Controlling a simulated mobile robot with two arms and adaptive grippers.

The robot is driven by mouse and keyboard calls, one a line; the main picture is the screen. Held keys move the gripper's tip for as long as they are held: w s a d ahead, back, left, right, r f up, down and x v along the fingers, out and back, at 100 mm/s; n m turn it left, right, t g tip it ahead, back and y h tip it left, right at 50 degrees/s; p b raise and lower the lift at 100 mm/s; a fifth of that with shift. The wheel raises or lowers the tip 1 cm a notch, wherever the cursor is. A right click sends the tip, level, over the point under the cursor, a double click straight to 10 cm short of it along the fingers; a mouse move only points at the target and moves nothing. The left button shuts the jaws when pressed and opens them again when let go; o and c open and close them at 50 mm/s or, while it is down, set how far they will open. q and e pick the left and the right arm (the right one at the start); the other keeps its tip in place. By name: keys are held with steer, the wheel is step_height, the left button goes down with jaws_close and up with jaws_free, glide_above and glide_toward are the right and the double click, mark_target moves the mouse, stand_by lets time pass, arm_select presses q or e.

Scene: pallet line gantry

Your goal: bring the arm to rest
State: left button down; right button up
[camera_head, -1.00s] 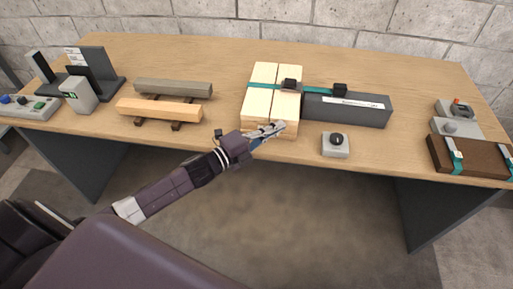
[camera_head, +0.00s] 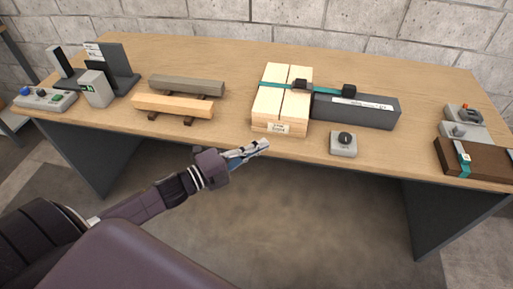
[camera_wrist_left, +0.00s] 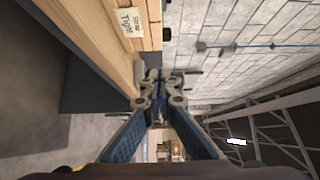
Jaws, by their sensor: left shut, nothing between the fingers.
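My left gripper (camera_head: 258,149) is shut and empty. In the head view it shows over the front edge of the table, below and left of the strapped pale wood stack. In the left wrist view its fingers (camera_wrist_left: 158,78) are together with nothing between them. The pale wood stack (camera_head: 268,102) has a teal strap across it and a small label on its front end; the label also shows in the left wrist view (camera_wrist_left: 130,20). My right gripper is in neither view.
The wooden table (camera_head: 225,60) carries a dark grey long box (camera_head: 372,112), a grey knob unit (camera_head: 343,146), two beams (camera_head: 172,105) on supports, a control panel (camera_head: 45,99) at left and a dark brown strapped block (camera_head: 488,160) at right. The floor in front is clear.

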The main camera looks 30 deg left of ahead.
arm_select(q)
steer(key=shift+s+a, duration=0.15)
steer(key=shift+s, duration=0.25)
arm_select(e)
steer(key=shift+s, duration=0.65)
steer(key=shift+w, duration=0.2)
